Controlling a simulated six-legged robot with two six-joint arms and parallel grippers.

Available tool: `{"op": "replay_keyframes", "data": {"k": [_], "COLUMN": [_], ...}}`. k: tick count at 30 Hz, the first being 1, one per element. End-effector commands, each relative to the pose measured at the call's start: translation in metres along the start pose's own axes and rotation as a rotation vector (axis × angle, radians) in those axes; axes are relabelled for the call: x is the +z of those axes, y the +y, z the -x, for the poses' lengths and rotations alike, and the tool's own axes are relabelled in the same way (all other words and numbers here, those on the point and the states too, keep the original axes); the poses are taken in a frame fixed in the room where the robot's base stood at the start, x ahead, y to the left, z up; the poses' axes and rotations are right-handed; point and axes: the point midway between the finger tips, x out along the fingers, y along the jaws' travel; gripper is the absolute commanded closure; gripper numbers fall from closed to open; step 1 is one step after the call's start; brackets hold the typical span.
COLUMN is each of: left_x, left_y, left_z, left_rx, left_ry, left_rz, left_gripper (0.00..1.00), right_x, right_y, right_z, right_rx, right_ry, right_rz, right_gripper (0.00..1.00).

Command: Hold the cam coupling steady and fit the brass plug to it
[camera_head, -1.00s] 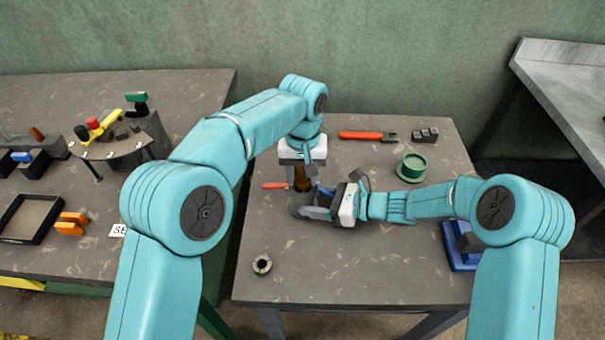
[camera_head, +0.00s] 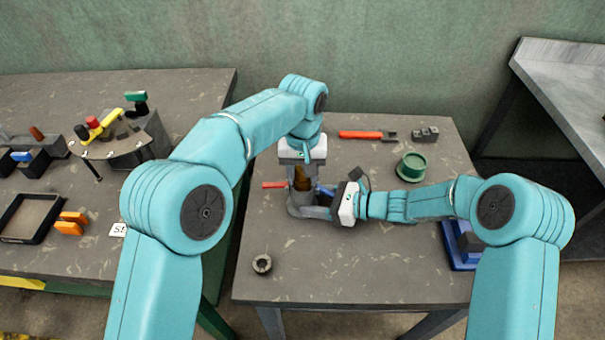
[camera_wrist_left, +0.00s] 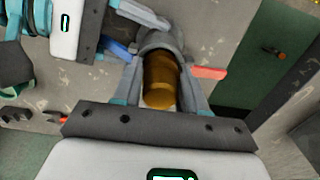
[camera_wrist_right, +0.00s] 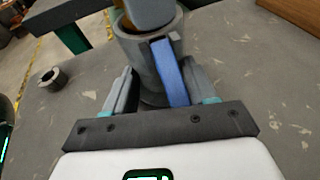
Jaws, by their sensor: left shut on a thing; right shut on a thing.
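The brass plug (camera_head: 302,182) is upright between the fingers of my left gripper (camera_head: 303,178), which is shut on it from above. It also shows in the left wrist view (camera_wrist_left: 160,82). The grey cam coupling (camera_wrist_right: 143,58) stands directly below the plug, held by my right gripper (camera_wrist_right: 160,92), shut on it from the right.
A grey ring (camera_head: 262,264) lies at front left. A red-handled tool (camera_head: 366,134), a dark block (camera_head: 425,134) and a green flanged part (camera_head: 411,166) lie behind. A blue fixture (camera_head: 461,245) is at the right edge. The front middle of the table is clear.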

Motion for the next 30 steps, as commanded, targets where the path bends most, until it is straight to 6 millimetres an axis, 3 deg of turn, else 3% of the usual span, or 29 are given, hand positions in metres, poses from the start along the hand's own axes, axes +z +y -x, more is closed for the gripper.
{"op": "replay_keyframes", "data": {"k": [30], "left_x": [-0.0005], "left_y": [0.0001], "left_z": [-0.0039], "left_rx": [0.001], "left_ry": [0.002], "left_rz": [0.0], "left_gripper": [1.0], "right_x": [0.0014], "right_y": [-0.0003], "right_z": [0.0002], "right_rx": [0.0], "right_ry": [-0.003], "right_rz": [0.001], "right_gripper": [0.61]}}
